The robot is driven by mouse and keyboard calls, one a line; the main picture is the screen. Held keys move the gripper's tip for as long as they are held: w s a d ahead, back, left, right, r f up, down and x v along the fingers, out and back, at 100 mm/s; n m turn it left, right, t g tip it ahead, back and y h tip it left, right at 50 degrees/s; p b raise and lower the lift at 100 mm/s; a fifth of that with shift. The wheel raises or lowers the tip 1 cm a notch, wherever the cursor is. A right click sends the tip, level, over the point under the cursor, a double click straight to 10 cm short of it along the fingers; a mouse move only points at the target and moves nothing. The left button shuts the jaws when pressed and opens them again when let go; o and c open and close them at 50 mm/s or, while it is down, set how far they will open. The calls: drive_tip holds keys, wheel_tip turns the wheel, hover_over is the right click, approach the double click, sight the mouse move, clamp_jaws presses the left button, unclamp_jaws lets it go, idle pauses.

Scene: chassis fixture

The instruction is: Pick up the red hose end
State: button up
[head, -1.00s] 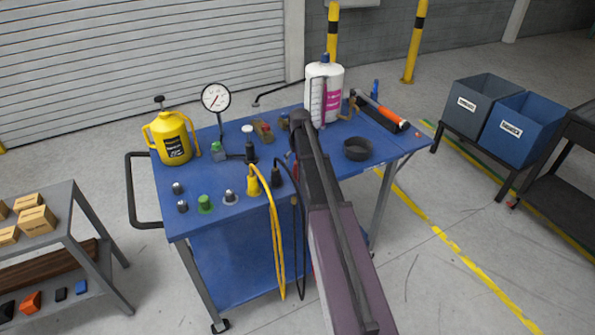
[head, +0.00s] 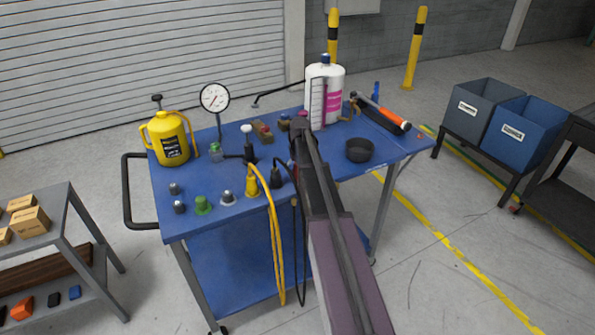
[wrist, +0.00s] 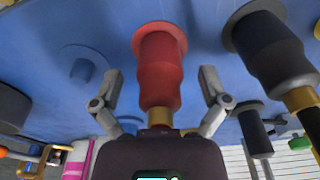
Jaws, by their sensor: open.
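The red hose end (wrist: 160,60) stands with its wide flange on the blue cart top (wrist: 110,25), in the wrist view. It has a ribbed red body and a brass-coloured collar (wrist: 159,117). My gripper (wrist: 160,76) is open, with one finger on each side of the red body. Gaps show between the fingers and the body, and I see no contact. In the head view my arm covers most of that spot, and the gripper's fingers cannot be made out.
A black hose end (wrist: 268,50) stands close on the right in the wrist view, with another black fitting (wrist: 256,132) beyond. In the head view, a yellow hose end (head: 251,182), white bottle (head: 333,95), black bowl (head: 359,150) and pressure gauge (head: 215,98) crowd the cart.

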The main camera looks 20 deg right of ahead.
clamp_jaws()
idle(0.4)
drive_tip(key=shift+r, duration=0.15)
wheel_tip(320, 180, up, 4)
drive_tip(key=p, duration=0.4)
drive_tip(key=shift+f, duration=0.2)
drive_tip(key=s+a+r+p, duration=0.1)
drive_tip(key=s+a, duration=0.2)
drive_tip(key=s, duration=1.2)
drive_tip(key=shift+s+a, duration=0.2)
drive_tip(key=shift+s, duration=0.15)
